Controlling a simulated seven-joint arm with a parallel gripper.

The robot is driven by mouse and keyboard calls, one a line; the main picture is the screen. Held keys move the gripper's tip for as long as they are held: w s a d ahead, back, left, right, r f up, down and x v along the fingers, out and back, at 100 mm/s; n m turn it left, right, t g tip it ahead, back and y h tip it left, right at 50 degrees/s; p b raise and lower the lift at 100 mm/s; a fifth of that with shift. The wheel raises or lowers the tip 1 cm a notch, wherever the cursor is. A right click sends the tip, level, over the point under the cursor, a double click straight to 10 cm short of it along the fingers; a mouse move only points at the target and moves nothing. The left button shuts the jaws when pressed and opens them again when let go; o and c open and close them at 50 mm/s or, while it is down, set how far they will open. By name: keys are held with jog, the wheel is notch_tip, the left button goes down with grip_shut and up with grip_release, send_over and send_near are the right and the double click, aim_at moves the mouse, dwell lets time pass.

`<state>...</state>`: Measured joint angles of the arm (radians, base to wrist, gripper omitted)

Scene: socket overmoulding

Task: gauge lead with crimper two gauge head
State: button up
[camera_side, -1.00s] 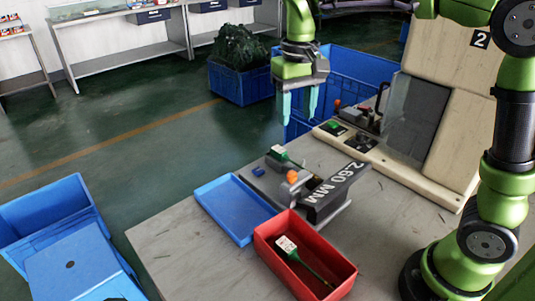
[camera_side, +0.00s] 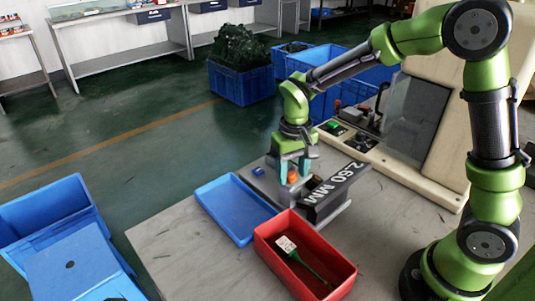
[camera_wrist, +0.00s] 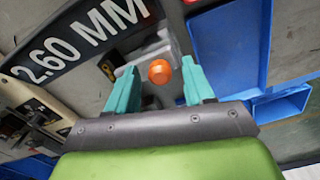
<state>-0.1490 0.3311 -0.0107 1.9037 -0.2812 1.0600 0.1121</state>
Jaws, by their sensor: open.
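The gauge (camera_side: 334,197), a dark head marked 2.60 MM on a grey base, stands on the table. Its label also shows in the wrist view (camera_wrist: 72,48). An orange knob (camera_wrist: 160,72) on the gauge lies between my gripper's two teal fingers. My gripper (camera_side: 294,174) is open, pointing down around the knob, with a gap to each finger in the wrist view. A green lead with a white tag (camera_side: 286,244) lies in the red bin (camera_side: 263,246). The green piece seen earlier at the gauge's back is hidden behind my gripper.
An empty blue tray (camera_side: 236,208) lies left of the gauge. The beige crimper machine (camera_side: 440,170) with buttons and a clear guard stands at the back right. Blue crates (camera_side: 330,107) stand behind the table. The front left tabletop is clear.

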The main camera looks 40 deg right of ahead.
grip_shut()
dwell(0.3)
jog(key=shift+d, duration=2.45)
jog(key=shift+c, duration=0.9)
grip_release()
jog(key=shift+o, duration=0.9)
jog(key=shift+a, duration=0.1)
notch_tip(320, 180, up, 17)
jog(key=shift+f, duration=0.1)
